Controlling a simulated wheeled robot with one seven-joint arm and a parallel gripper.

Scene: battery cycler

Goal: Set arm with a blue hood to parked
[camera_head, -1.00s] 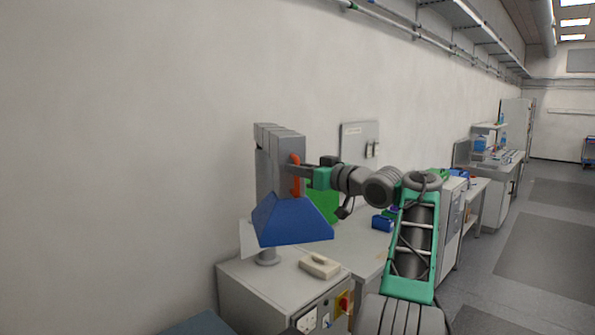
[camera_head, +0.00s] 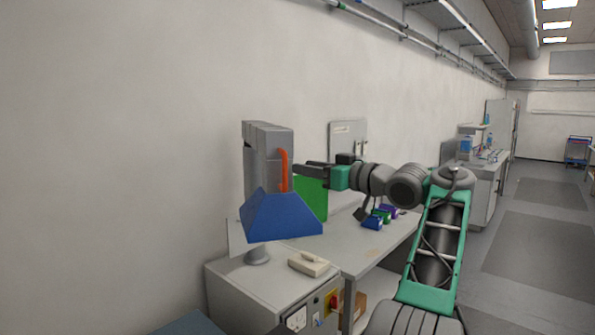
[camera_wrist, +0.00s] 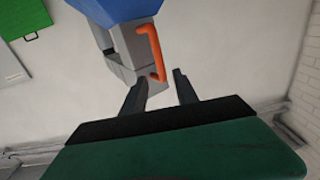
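The arm with the blue hood (camera_head: 280,216) stands on a grey cabinet by the wall. Its grey folded links (camera_head: 262,160) rise upright above the hood, with an orange handle (camera_head: 284,170) on their right side. In the wrist view the blue hood (camera_wrist: 122,8) is at the top and the orange handle (camera_wrist: 152,50) lies just beyond my fingertips. My gripper (camera_head: 298,168) is to the right of the handle, apart from it.
The grey cabinet (camera_head: 235,283) carries a beige block (camera_head: 309,264) and has a red-and-yellow switch (camera_head: 333,301) on its front. A green panel (camera_head: 312,198) stands behind. A bench (camera_head: 372,243) with small coloured boxes (camera_head: 376,221) extends to the right. Floor on the right is clear.

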